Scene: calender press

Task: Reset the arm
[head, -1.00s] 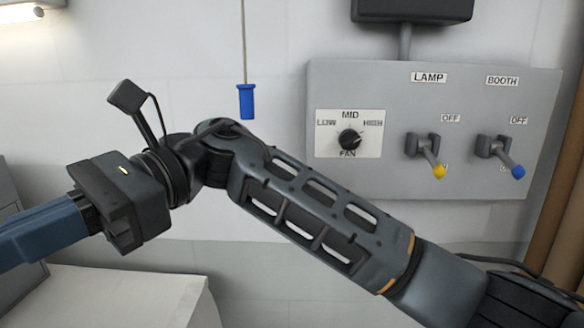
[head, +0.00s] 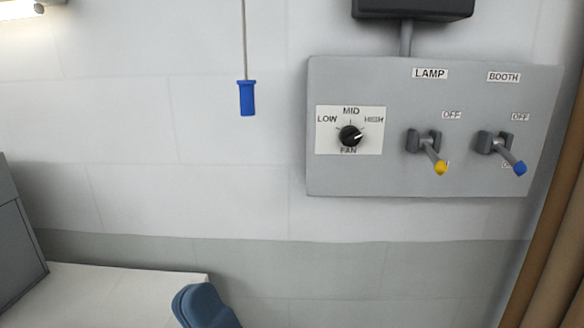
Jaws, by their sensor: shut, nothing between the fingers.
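The blue tip of my gripper (head: 205,306) shows at the bottom edge of the head view, left of centre, in front of the pale worktop's corner. Its fingers look shut, with nothing seen held. The rest of the gripper and nearly all of my arm are out of the picture. The gripper is well below and left of the wall panel and touches nothing that I can see.
A blue pull handle (head: 247,98) hangs left. A pale worktop (head: 110,295) is lower left. Brown rolls (head: 560,240) stand right.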

